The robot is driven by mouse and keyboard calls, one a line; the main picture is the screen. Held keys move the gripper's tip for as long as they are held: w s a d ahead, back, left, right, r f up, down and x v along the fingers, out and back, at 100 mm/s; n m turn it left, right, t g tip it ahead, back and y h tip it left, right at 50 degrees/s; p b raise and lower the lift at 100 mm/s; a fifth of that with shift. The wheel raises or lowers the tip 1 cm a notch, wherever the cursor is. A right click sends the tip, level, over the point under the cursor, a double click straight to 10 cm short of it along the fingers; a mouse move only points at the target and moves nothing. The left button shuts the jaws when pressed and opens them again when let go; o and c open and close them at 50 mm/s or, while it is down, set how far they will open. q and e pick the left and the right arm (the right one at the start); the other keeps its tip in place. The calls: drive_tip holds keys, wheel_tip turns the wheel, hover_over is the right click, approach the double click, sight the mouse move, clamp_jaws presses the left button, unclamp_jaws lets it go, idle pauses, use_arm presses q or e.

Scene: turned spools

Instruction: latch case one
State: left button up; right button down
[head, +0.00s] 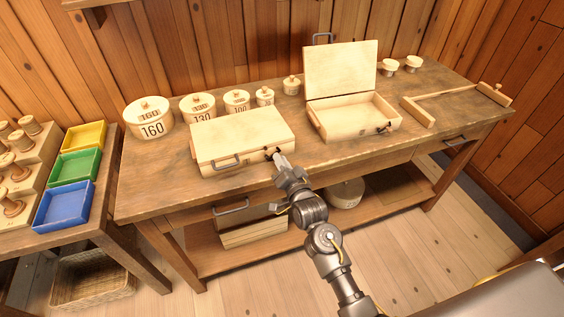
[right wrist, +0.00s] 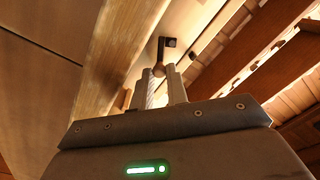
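A pale wooden case (head: 240,135) sits on the workbench with its lid down. It has a grey front handle (head: 228,162) and a small dark latch (head: 272,152) at its right front. A second pale case (head: 352,115) to the right stands with its lid up; no number shows on either case. My right gripper (head: 279,157) is at the closed case's latch. In the right wrist view, its two fingers (right wrist: 160,80) stand close together with the dark latch lever (right wrist: 163,52) between their tips, and they seem closed on it. My left gripper is out of view.
Lidded round canisters (head: 150,118) stand behind the closed case. A wooden bar frame (head: 450,97) lies on the right of the workbench (head: 160,198). Coloured trays (head: 80,165) and spools are on a side table at left. Bench space between the cases is clear.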

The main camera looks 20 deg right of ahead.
sight(268, 147)
drive_tip(key=shift+a+r+n+p, duration=0.1)
drive_tip(key=shift+r+n+p, duration=0.2)
drive_tip(key=shift+n+p, duration=0.4)
drive_tip(key=shift+r+n+p, duration=0.3)
drive_tip(key=shift+n+p, duration=0.25)
drive_tip(key=shift+n, duration=0.25)
drive_tip(key=n+p, duration=0.1)
drive_tip(key=n, duration=0.1)
drive_tip(key=shift+a+r+n+p, duration=0.2)
drive_tip(key=shift+r+n+p, duration=0.15)
drive_tip(key=shift+n+p, duration=0.05)
drive_tip(key=n, duration=0.1)
drive_tip(key=n+p, duration=0.1)
drive_tip(key=a+n+p, duration=0.1)
drive_tip(key=n, duration=0.1)
drive_tip(key=shift+s+r, duration=0.1)
drive_tip(key=shift+r, duration=0.3)
drive_tip(key=shift+a+n+p, duration=0.25)
drive_tip(key=shift+n+p, duration=0.4)
drive_tip(key=shift+n, duration=0.65)
drive_tip(key=c, duration=1.6)
unclamp_jaws()
drive_tip(key=shift+c, duration=0.2)
